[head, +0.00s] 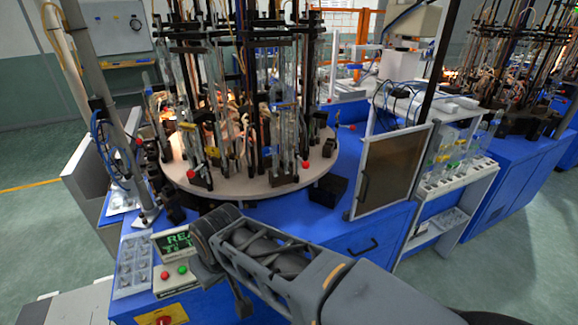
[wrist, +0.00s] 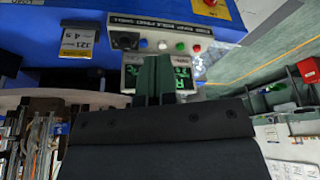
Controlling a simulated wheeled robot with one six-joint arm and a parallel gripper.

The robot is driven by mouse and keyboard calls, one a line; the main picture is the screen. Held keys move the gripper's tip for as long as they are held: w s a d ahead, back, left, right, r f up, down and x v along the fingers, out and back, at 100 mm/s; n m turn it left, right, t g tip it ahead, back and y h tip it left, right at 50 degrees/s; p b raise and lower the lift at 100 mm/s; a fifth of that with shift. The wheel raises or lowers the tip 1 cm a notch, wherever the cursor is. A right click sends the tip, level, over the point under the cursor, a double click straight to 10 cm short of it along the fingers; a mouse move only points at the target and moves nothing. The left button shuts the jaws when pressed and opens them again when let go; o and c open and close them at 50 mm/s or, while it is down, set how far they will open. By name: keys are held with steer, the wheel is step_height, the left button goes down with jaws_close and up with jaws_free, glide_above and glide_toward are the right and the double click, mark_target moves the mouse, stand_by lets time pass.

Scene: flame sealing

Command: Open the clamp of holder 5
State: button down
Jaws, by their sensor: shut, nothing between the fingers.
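The round turntable (head: 250,190) carries several upright holders with black clamps, glass tubes and small red knobs (head: 306,165). No number is readable on any holder, so I cannot tell which is holder 5 or how its clamp stands. In the wrist view my gripper (wrist: 154,62) is shut and empty, its two dark fingers side by side. The fingers show in front of the control panel (wrist: 170,45) with its buttons and green display. In the head view my arm crosses in front of the turntable, and I cannot make out the fingertips.
The green display (head: 175,242) and a parts tray (head: 133,264) are at the machine's front left. A black box (head: 328,190) sits by the turntable's right edge. A framed dark panel (head: 390,168) stands to the right. A white rack (head: 445,195) is beyond it.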

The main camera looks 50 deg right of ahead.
steer(key=w+d+r+n+g+h+p, duration=0.3)
steer(key=w+d+r+n+g+h, duration=0.1)
steer(key=w+d, duration=0.5)
steer(key=w+d+r+n+g+h+p, duration=0.3)
steer(key=w+d+n+g+h, duration=0.4)
steer(key=d, duration=0.7)
steer(key=w+g+h+p, duration=0.1)
steer(key=w+h, duration=0.1)
steer(key=shift+w+d+r, duration=0.15)
steer(key=shift+w+r, duration=0.15)
steer(key=shift+r, duration=0.1)
steer(key=shift+d, duration=0.1)
steer(key=p+x, duration=0.3)
steer(key=x, duration=1.1)
steer(key=shift+r+p, duration=0.2)
steer(key=shift+p, duration=0.1)
steer(key=shift+s, duration=0.1)
steer(key=shift+s+n+h, duration=0.15)
steer(key=shift+n+h, duration=0.15)
steer(key=shift+n, duration=0.1)
